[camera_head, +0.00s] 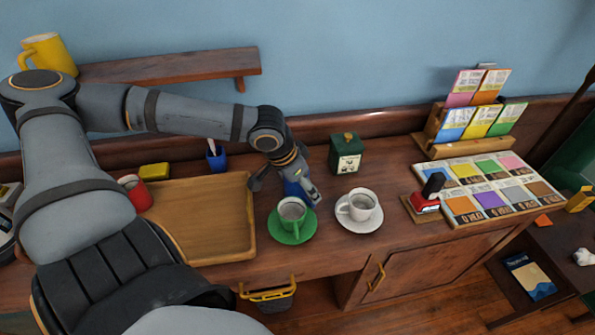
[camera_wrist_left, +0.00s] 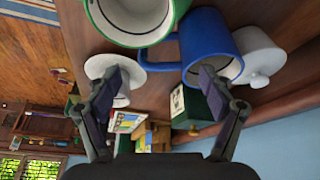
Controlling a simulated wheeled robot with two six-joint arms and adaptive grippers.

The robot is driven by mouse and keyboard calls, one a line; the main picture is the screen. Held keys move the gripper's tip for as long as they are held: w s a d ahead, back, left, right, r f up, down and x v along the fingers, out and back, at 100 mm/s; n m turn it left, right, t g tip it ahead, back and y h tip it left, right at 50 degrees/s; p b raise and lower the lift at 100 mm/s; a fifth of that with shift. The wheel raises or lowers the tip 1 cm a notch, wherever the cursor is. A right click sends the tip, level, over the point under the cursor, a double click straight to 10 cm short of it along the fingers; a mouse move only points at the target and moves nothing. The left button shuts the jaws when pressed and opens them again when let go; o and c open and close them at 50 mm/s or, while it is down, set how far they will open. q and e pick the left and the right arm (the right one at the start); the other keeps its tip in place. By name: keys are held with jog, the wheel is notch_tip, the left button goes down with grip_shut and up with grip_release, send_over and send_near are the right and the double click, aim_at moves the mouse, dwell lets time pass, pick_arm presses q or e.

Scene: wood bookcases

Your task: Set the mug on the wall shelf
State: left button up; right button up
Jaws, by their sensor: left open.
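A blue mug (camera_head: 297,188) stands on the counter behind the green cup, partly hidden by my left gripper (camera_head: 285,189). In the wrist view the blue mug (camera_wrist_left: 213,45) shows its rim and handle, with one finger overlapping it. My left gripper (camera_wrist_left: 158,78) is open, and nothing is seen held between its fingers. The wooden wall shelf (camera_head: 170,68) is at the upper left. A yellow mug (camera_head: 48,54) is at its left end, its base hidden by my arm. A red mug (camera_head: 138,194) is by the tray. My right gripper is not in view.
A green box (camera_head: 345,153) is behind. A wooden tray (camera_head: 250,215) lies left; card displays (camera_head: 492,187) are at right.

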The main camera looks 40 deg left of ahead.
aim_at(301, 190)
pick_arm(q)
jog(key=shift+f, duration=0.2)
jog(key=shift+a+f+b, duration=0.1)
jog(key=shift+f+b, duration=0.25)
jog(key=shift+b, duration=0.25)
jog(key=b+x, duration=0.2)
jog(key=x, duration=0.1)
jog(key=shift+w+f+b, duration=0.2)
jog(key=shift+b, duration=0.1)
jog(key=shift+w+d+f, duration=0.2)
jog(key=shift+f, duration=0.05)
jog(key=shift+c, duration=0.3)
jog(key=c, duration=1.4)
